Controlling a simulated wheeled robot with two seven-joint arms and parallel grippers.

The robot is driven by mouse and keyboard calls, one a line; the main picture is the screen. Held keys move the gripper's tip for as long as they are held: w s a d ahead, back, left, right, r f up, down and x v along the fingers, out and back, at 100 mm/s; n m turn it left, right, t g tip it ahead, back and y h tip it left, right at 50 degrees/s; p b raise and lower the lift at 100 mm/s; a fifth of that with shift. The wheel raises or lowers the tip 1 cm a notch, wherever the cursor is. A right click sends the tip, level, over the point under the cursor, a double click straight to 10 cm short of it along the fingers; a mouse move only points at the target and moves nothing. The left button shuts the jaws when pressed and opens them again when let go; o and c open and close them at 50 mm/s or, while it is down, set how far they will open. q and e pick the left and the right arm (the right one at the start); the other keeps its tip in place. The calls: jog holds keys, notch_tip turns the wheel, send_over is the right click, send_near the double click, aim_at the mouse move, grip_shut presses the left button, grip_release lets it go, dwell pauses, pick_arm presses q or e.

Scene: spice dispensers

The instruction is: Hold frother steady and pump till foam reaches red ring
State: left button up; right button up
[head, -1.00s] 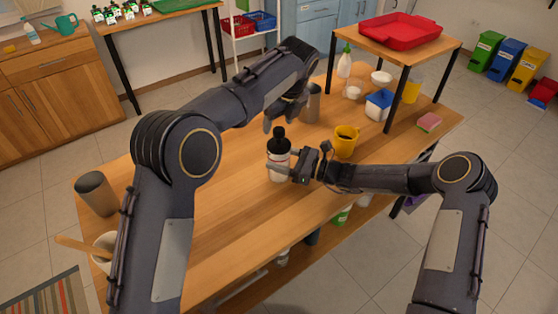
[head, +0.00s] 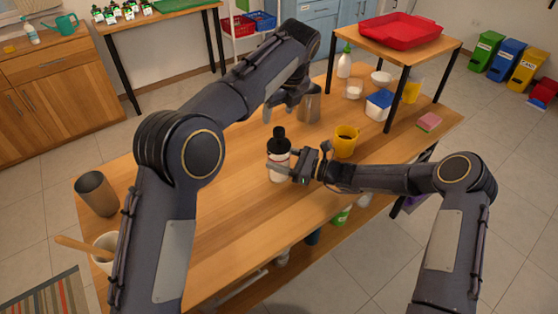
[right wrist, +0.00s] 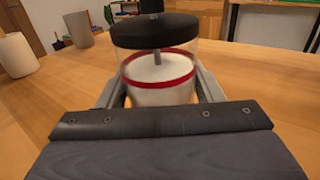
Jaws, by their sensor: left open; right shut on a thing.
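The frother (head: 279,173) stands upright on the wooden table, with a black lid and black plunger knob (head: 279,132). In the right wrist view its clear jar shows a red ring (right wrist: 159,84), and white foam (right wrist: 160,69) inside looks about level with that ring. A plunger rod runs down from the black lid (right wrist: 155,31). My right gripper (head: 283,174) is shut on the jar from the right, one finger on each side. My left gripper (head: 286,108) is open and empty, above and behind the knob, apart from it.
A metal cup (head: 308,109) stands close behind my left gripper. A yellow mug (head: 345,141) is to the right of the frother. A dark tumbler (head: 97,193) and a pale mug (head: 104,244) stand at the left end. The table's middle left is clear.

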pick_arm(q)
jog(key=v, duration=0.7)
jog(key=shift+r, duration=0.25)
pick_arm(e)
jog(key=o, duration=1.3)
jog(key=shift+c, duration=0.2)
